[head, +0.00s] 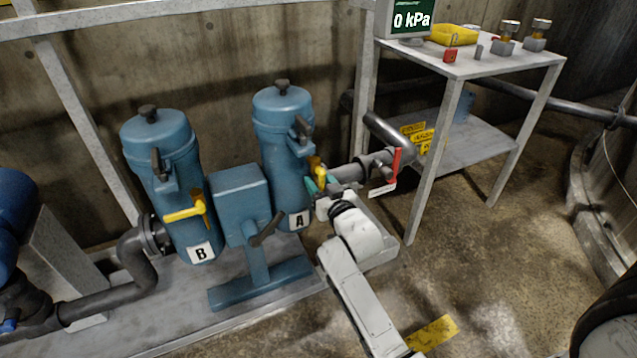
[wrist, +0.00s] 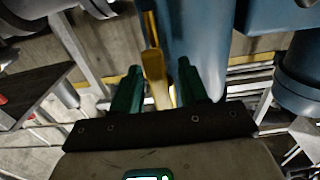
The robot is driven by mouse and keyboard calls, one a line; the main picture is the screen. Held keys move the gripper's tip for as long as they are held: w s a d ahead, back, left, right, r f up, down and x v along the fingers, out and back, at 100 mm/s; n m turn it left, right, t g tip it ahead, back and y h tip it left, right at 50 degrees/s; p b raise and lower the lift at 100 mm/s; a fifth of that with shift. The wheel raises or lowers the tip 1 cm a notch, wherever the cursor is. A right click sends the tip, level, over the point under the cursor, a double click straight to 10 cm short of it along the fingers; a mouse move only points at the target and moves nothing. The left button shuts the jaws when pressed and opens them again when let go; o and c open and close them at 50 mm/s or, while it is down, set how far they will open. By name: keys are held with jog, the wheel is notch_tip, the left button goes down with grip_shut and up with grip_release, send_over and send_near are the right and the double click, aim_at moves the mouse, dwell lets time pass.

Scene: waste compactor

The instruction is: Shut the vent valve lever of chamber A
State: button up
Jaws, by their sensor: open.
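Chamber A (head: 281,150) is a blue upright cylinder with a white "A" plate near its foot. Its yellow vent valve lever (head: 317,166) shows at its right side, partly hidden by my gripper (head: 320,184). In the wrist view the yellow lever (wrist: 154,66) stands between the two green fingers of my gripper (wrist: 159,68). The fingers are open, one on each side of it, with a gap visible on both sides. The blue chamber body (wrist: 195,45) is just behind the right finger. The lever's pivot is not clear in either view.
Chamber B (head: 170,165) stands at the left with its yellow lever (head: 184,214) lying sideways. A blue box on a stand (head: 240,195) is between the chambers. A red-handled pipe (head: 394,164) and a metal table (head: 480,65) are to the right. The gauge (head: 410,20) reads 0 kPa.

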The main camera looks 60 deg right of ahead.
jog(key=shift+w+d, duration=0.25)
jog(key=shift+w, duration=0.15)
grip_shut()
dwell(0.4)
